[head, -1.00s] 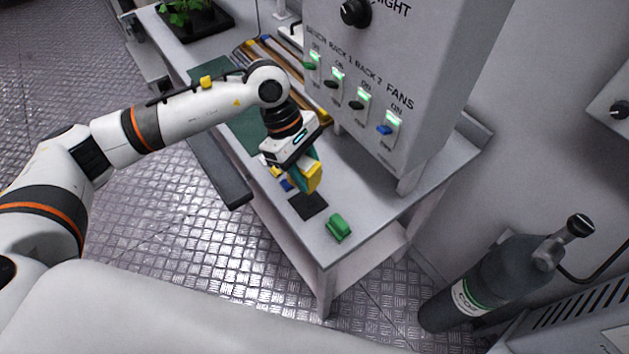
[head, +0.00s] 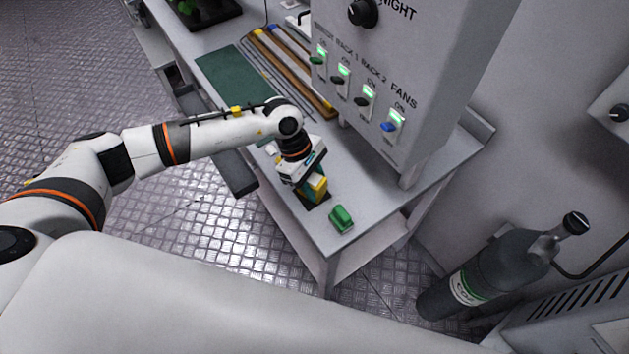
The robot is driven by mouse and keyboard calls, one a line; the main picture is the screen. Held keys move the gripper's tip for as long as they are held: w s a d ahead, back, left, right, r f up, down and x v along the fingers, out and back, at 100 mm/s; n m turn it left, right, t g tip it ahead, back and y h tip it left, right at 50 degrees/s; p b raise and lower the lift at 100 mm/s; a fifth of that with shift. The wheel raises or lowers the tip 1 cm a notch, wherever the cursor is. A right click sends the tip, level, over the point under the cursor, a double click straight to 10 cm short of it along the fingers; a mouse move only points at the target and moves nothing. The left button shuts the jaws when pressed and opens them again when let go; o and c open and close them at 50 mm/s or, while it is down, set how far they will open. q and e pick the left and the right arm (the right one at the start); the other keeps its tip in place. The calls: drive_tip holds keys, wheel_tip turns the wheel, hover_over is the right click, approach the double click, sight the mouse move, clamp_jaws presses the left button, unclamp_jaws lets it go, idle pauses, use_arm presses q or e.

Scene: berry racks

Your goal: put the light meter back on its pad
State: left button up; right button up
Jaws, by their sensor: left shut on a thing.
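My left gripper (head: 305,183) is shut on the yellow light meter (head: 316,187), low over the bench near its front corner. The meter is partly hidden by the gripper. The dark square pad (head: 322,205) shows only as a strip beneath and beside the meter. The meter is at or just above the pad; I cannot tell whether it touches. My right gripper is not in view.
A green object (head: 341,218) lies just right of the pad, near the bench corner. The switch box (head: 405,75) stands close behind. A green mat (head: 237,75) and several long rods (head: 297,75) lie farther back. A gas cylinder (head: 490,270) stands at the right.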

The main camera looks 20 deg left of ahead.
use_arm(q)
drive_tip(key=shift+f, duration=0.15)
drive_tip(key=o, duration=0.9)
drive_tip(key=shift+o, duration=1.2)
